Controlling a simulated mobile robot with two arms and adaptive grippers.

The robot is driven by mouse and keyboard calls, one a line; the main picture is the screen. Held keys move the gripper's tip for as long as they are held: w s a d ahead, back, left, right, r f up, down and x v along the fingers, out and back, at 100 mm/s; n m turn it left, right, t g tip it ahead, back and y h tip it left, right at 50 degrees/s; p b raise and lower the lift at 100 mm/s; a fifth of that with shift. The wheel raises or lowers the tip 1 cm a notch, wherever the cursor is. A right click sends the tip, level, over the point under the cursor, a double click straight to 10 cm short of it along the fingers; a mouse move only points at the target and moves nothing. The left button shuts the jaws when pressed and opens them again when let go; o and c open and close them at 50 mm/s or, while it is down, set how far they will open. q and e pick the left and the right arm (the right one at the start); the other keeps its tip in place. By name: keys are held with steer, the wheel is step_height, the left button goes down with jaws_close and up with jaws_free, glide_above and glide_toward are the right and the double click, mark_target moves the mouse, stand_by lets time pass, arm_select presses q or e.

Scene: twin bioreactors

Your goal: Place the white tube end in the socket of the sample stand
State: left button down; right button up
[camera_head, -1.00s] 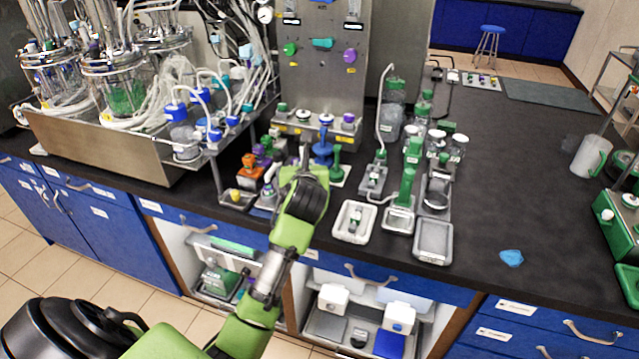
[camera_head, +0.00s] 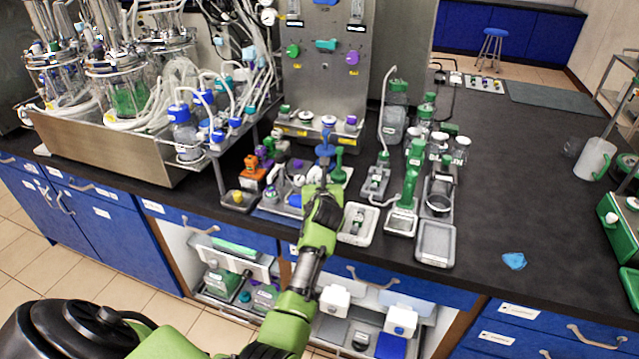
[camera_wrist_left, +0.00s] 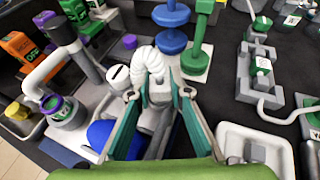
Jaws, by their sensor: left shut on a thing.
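My left gripper (camera_head: 324,180) reaches over the front of the bench. In the left wrist view, its green-lined fingers (camera_wrist_left: 160,95) are shut on a grey piece at the end of the white ribbed tube (camera_wrist_left: 147,62). The tube arches up just beyond the fingertips. Left of the fingers stands a light grey fixture with a white slotted top (camera_wrist_left: 118,76), close to the left finger. I cannot tell for sure whether this is the sample stand. The socket is not clearly visible, and the fingers hide the tube's lower end. My right gripper is not in view.
A blue valve-like piece (camera_wrist_left: 172,40) and a green-handled piece (camera_wrist_left: 197,45) stand just beyond the gripper. A purple-capped vessel (camera_wrist_left: 62,110) is at the left. A white tray (camera_head: 358,226) lies to the right. The bench is clear farther right, around a blue scrap (camera_head: 513,260).

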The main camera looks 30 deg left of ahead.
arm_select(q)
steer(key=c, duration=2.2)
jaws_free()
steer(key=shift+o, duration=0.2)
steer(key=shift+r, duration=0.1)
steer(key=v, duration=1.2)
steer(key=shift+s, duration=0.1)
